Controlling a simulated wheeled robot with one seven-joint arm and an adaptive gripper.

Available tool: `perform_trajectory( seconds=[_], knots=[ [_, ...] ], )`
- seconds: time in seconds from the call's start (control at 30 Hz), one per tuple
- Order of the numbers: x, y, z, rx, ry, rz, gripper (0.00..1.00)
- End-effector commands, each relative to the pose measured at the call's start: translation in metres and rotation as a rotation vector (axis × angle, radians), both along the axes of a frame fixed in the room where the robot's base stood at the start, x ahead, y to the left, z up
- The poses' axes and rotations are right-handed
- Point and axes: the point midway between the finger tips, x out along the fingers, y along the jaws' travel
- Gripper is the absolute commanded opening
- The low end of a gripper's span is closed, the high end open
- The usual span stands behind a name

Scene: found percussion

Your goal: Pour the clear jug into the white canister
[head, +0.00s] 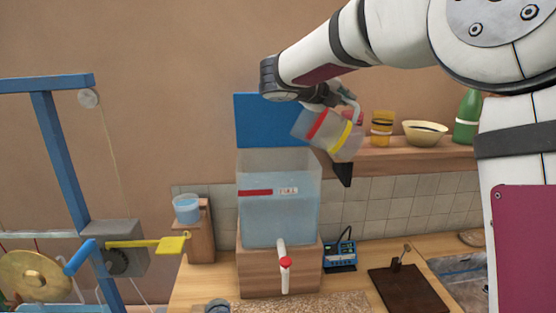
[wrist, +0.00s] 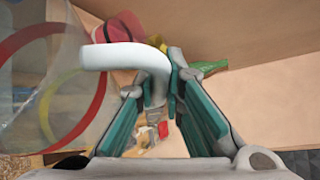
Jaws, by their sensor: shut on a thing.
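The clear jug (head: 330,136) has a red band, a yellow band and a white handle. It hangs tilted above the right part of a translucent tank (head: 279,217) of pale blue water. My gripper (head: 345,99) is shut on the jug's handle, which also shows between the teal finger pads in the wrist view (wrist: 128,58). No stream shows at the jug, and I cannot tell how much is in it. The tank has a red strip, a label and a white tap with a red knob. I see no plainly white canister; the tank is the nearest match.
A blue panel (head: 262,120) stands behind the tank. A shelf (head: 420,157) on the right holds a yellow jar (head: 381,128), a bowl (head: 425,133) and a green bottle (head: 467,117). A small cup (head: 187,209) of blue liquid stands left; a blue frame (head: 62,160) is farther left.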

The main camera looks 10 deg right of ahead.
Motion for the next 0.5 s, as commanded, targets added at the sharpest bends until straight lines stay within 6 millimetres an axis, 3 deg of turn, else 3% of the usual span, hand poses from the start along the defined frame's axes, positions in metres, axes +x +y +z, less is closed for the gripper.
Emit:
perform_trajectory(
  seconds=[0.17, 0.3, 0.5],
  knots=[
    [-0.009, -0.015, 0.015, 0.134, -0.032, -0.003, 0.00],
    [-0.013, -0.027, 0.005, 0.281, -0.061, -0.001, 0.00],
    [-0.014, -0.044, 0.008, 0.455, -0.100, 0.000, 0.00]
  ],
)
